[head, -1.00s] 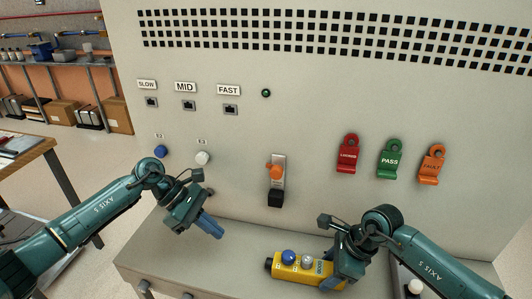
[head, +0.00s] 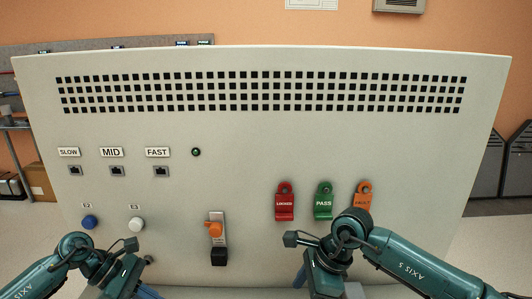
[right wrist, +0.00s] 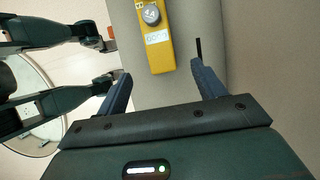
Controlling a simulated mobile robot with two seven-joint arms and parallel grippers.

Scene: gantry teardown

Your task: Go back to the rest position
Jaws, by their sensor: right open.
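My left gripper (head: 138,287) hangs low at the bottom edge of the head view, in front of the panel. Only part of it shows, and its jaw opening is not clear. My right gripper (head: 322,282) is low, right of centre, below the coloured tags. In the right wrist view its two blue fingers (right wrist: 160,80) are spread with nothing between them. A yellow control box (right wrist: 155,40) with a grey button lies beyond the fingertips, apart from them. In the head view the box is out of sight.
The upright grey panel (head: 300,150) fills the view ahead. It bears an orange-handled switch (head: 215,230), a blue button (head: 89,222), a white button (head: 136,224) and red (head: 284,205), green (head: 323,205) and orange (head: 362,196) tags, partly close behind my right arm.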

